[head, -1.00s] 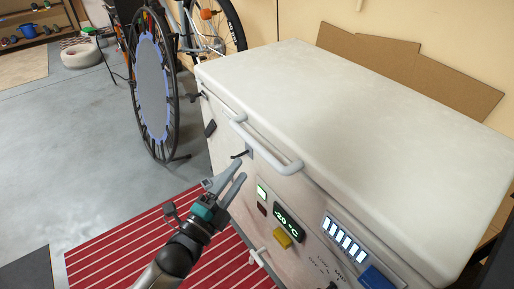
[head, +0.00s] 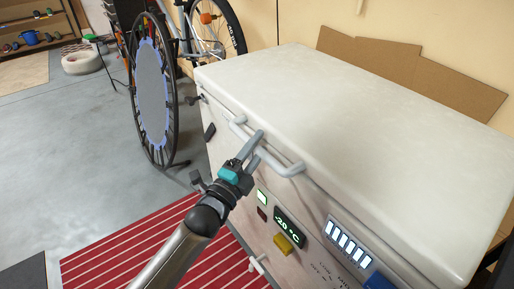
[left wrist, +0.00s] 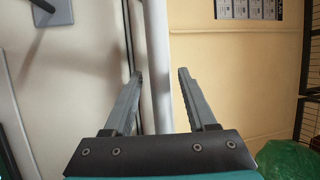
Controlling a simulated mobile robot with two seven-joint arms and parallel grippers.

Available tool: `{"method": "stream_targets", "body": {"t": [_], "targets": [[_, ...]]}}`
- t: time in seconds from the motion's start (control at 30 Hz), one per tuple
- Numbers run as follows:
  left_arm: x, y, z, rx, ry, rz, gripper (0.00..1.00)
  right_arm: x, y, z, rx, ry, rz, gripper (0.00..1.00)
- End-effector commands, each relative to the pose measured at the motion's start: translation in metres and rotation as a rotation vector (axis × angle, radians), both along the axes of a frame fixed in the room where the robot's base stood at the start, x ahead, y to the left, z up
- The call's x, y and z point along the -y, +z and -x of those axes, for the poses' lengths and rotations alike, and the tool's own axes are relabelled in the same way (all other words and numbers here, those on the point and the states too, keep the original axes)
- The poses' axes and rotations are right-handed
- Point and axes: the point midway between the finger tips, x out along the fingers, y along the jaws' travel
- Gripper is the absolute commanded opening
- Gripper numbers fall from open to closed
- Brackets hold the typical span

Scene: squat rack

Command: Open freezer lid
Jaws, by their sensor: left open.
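The white chest freezer has a closed lid (head: 350,110) and a light bar handle (head: 279,164) along its front edge. My left gripper (head: 256,146) is at the handle's middle, with its fingers pointing up toward the lid. In the left wrist view the two fingers (left wrist: 158,100) are open, and the handle bar (left wrist: 159,70) runs between them. The bar lies nearer the left finger; I cannot tell whether it touches. My right gripper is in neither view.
A red striped mat (head: 150,250) lies on the floor. A bicycle wheel (head: 154,90) stands left of the freezer. Cardboard (head: 410,70) leans behind it.

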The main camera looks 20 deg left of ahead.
Motion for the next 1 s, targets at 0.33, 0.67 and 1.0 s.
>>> {"method": "stream_targets", "body": {"t": [0.33,0.67,1.0], "targets": [[-0.0001,-0.0002,0.0003,0.000,0.000,0.000,0.24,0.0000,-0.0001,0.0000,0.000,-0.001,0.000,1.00],[-0.0001,-0.0002,0.0004,0.000,0.000,0.000,0.00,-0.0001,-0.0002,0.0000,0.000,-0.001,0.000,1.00],[-0.0001,-0.0003,0.0004,0.000,0.000,0.000,0.00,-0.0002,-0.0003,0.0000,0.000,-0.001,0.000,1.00]]}}
